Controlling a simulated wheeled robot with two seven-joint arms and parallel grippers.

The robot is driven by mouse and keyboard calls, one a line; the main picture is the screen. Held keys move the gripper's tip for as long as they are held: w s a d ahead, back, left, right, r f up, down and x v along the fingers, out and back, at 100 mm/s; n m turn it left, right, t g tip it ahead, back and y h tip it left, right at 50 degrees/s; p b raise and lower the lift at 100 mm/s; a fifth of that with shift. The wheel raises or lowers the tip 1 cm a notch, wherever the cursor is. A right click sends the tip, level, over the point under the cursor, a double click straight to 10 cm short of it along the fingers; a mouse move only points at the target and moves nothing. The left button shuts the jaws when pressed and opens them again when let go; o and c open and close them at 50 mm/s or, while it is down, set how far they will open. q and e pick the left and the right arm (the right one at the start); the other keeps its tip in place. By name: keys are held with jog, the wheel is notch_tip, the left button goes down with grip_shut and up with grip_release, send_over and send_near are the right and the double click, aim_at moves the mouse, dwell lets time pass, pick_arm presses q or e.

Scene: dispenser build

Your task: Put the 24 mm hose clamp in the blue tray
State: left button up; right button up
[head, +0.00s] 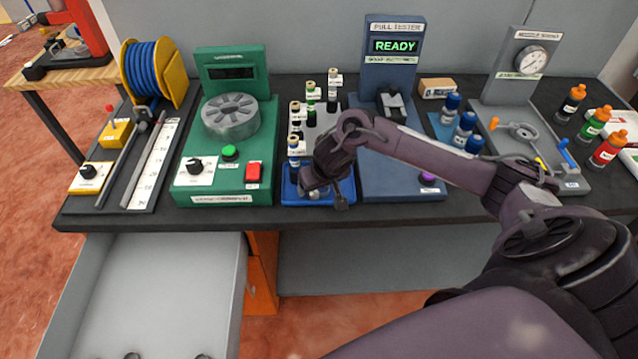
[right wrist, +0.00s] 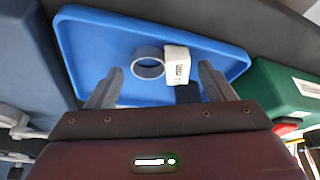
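The blue tray (head: 291,196) sits at the front edge of the bench, between the green machine and the blue pull tester; it also fills the upper right wrist view (right wrist: 100,42). A grey metal ring, the hose clamp (right wrist: 148,62), with a white labelled block (right wrist: 177,65) against it, shows over the tray floor and looks to rest there. Its label is too small to read. My right gripper (head: 322,194) is low over the tray. Its fingers (right wrist: 160,85) are spread to either side of the clamp, with visible gaps. In the head view the arm hides the clamp. My left gripper is out of view.
An open grey drawer (head: 150,290) juts out below the bench at left.

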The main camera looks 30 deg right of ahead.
jog(key=shift+r, duration=0.1)
jog(key=shift+r, duration=0.2)
jog(key=p+v, duration=0.3)
jog(key=v, duration=0.8)
jog(key=shift+s+r, duration=0.25)
jog(key=shift+r, duration=0.1)
